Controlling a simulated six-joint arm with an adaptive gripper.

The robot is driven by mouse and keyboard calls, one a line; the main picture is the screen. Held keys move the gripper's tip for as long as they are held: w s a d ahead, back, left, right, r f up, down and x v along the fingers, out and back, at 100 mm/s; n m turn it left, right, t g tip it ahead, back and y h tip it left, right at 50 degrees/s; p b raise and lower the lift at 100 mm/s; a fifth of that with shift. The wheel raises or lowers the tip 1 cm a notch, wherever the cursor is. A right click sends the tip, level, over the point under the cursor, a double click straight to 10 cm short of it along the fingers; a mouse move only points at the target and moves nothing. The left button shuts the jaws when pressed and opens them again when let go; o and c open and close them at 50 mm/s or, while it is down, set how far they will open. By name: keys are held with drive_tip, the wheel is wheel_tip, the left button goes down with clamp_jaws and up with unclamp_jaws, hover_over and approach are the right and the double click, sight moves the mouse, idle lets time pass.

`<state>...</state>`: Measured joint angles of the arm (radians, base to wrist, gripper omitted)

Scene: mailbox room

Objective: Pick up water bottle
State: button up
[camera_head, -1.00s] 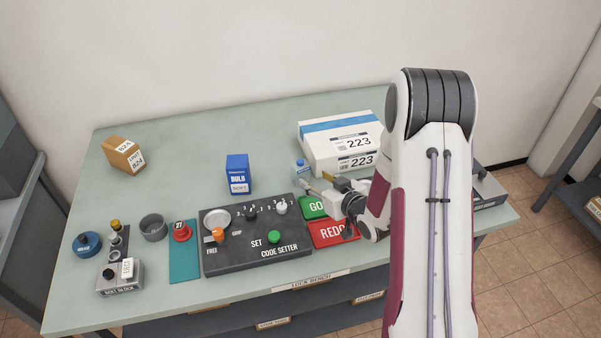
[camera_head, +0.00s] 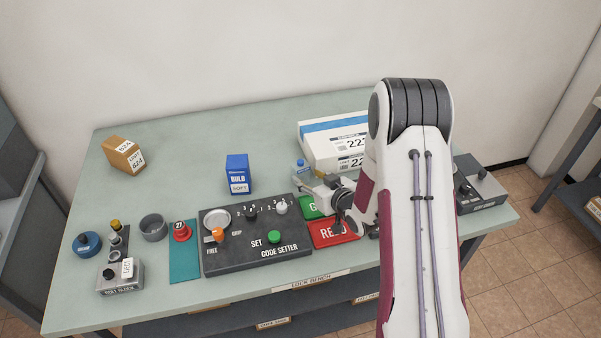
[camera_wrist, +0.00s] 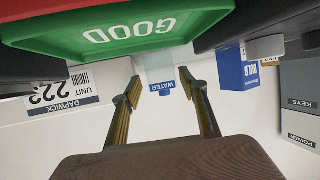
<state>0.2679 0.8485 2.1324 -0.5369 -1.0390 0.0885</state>
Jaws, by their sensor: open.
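The water bottle is small and clear with a blue cap. In the head view the bottle (camera_head: 300,168) stands in front of the white parcel, its lower part partly hidden by my gripper (camera_head: 304,184). In the wrist view, which is upside down, the bottle (camera_wrist: 161,76) shows a blue "WATER" part between the two fingertips of my gripper (camera_wrist: 159,78). My gripper is open, with one finger on each side of the bottle in the picture. I cannot tell whether the bottle is fully between the fingers or just beyond them.
The white parcel (camera_head: 330,140) lies behind the bottle. The green GOOD tray (camera_wrist: 120,35) and red tray (camera_head: 338,233) are below my gripper. The dark code setter (camera_head: 225,258) is to the left.

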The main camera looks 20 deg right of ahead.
sight(304, 175)
drive_tip(key=shift+x, duration=1.55)
drive_tip(key=shift+f, duration=0.1)
drive_tip(key=c, duration=0.7)
